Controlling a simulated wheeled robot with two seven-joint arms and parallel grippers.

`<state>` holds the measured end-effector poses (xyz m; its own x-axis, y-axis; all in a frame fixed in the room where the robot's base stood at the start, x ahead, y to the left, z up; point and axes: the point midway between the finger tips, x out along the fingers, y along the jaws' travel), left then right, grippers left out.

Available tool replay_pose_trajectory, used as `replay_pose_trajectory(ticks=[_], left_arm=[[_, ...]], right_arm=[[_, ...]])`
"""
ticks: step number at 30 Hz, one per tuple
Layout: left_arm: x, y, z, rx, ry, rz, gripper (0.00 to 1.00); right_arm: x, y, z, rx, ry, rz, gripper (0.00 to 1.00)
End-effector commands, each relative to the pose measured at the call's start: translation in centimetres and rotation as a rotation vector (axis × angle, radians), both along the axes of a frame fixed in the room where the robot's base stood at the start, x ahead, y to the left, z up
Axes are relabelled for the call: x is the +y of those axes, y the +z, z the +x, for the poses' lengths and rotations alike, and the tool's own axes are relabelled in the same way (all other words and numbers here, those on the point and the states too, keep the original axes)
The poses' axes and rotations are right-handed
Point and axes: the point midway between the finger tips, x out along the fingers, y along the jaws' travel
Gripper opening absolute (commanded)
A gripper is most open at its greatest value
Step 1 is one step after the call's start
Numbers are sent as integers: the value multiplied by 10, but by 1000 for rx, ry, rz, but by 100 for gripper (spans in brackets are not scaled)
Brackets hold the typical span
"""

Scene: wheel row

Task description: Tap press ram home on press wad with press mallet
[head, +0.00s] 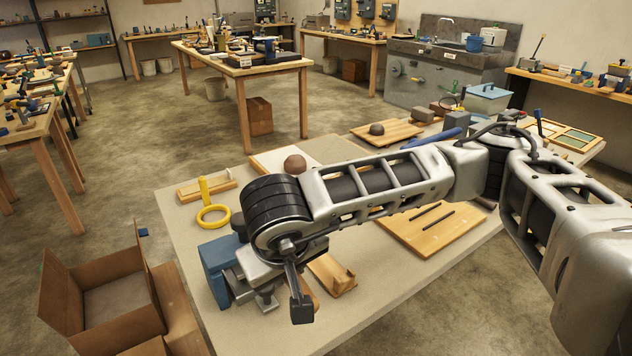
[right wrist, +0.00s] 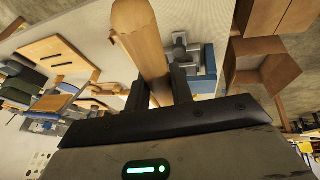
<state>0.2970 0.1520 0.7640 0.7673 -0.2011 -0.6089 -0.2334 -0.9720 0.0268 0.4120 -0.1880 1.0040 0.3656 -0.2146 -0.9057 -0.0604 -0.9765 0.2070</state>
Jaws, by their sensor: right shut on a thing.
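My right gripper (right wrist: 158,90) is shut on a pale wooden rounded shaft, the press mallet (right wrist: 142,42), which points away from it in the right wrist view. In the head view this gripper (head: 301,308) hangs over the near left of the bench, beside a blue and steel device (head: 214,268) that looks like the press. The device (right wrist: 205,68) also shows just right of the mallet in the right wrist view; I cannot tell if they touch. My forearm and wrist cover part of it. I cannot make out the ram or the wad. My left gripper is out of view.
A yellow ringed tool (head: 213,215) stands left, by a small wooden tray (head: 190,193). A wooden piece (head: 337,276) lies right of the device. A board with dark rods (head: 430,240) lies right. Brown lumps (head: 295,164) sit behind my arm. An open carton (head: 80,320) stands left.

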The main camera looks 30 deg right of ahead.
Motion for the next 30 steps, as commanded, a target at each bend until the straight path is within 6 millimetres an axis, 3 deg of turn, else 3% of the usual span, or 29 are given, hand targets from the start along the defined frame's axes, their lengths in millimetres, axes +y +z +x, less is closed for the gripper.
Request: replay_pose_trajectory(ticks=[1, 6, 10, 16, 30], left_arm=[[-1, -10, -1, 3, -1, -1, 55], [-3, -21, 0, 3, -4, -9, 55], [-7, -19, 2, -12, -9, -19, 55], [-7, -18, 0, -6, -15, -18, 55], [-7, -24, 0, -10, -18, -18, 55]], right_arm=[[1, 5, 19, -14, 5, -6, 0], [1, 42, 76, -10, 46, -13, 0], [1, 71, 102, -11, 75, 3, 0], [2, 90, 112, -9, 98, 15, 0], [1, 83, 110, -17, 97, 17, 0]])
